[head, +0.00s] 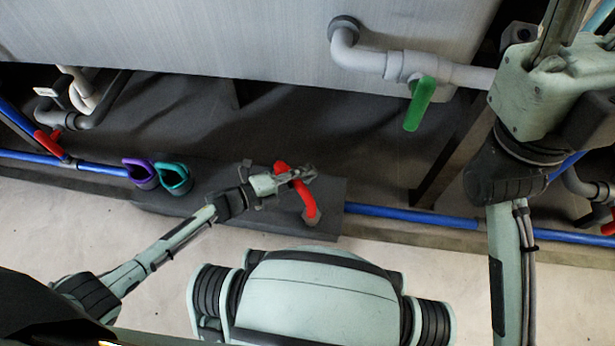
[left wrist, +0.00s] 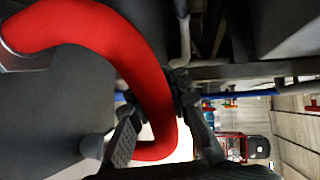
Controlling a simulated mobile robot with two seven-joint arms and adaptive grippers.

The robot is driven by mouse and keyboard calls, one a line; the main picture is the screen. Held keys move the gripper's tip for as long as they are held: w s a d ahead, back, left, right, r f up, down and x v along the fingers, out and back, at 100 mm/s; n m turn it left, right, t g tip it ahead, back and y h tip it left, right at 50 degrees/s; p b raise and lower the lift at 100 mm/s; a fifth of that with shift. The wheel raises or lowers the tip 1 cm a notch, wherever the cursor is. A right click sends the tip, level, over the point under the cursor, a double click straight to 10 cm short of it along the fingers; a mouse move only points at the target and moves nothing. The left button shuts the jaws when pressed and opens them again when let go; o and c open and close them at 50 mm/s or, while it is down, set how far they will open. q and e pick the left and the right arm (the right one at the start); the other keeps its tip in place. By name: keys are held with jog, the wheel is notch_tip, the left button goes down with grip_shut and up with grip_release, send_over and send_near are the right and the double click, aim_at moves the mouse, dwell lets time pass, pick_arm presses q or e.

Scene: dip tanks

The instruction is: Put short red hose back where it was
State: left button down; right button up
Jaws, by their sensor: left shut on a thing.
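The short red hose (head: 307,203) is a bent red tube low in front of the grey tank. A grey fitting (head: 318,222) is at its near end. My left gripper (head: 300,177) is shut on the hose near its upper end. In the left wrist view the hose (left wrist: 105,35) curves across from upper left and passes down between the fingers of the gripper (left wrist: 160,108). Its end at upper left meets a grey metal fitting (left wrist: 22,58). I cannot tell whether the hose's far end is attached. My right arm rises at the right, with its gripper out of view.
A purple hollow piece (head: 142,175) and a teal one (head: 175,180) stand left of my left gripper. The tank (head: 200,45) is behind, with a pipe bearing a green handle (head: 420,103). Blue pipes (head: 415,214) run low to both sides. Pale floor (head: 60,225) lies in front.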

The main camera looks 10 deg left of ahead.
pick_arm(q)
jog(key=shift+w+f, duration=0.1)
jog(key=shift+f, duration=0.35)
jog(key=shift+f+b, duration=0.15)
jog(key=shift+b, duration=0.15)
jog(key=c, duration=1.4)
grip_release()
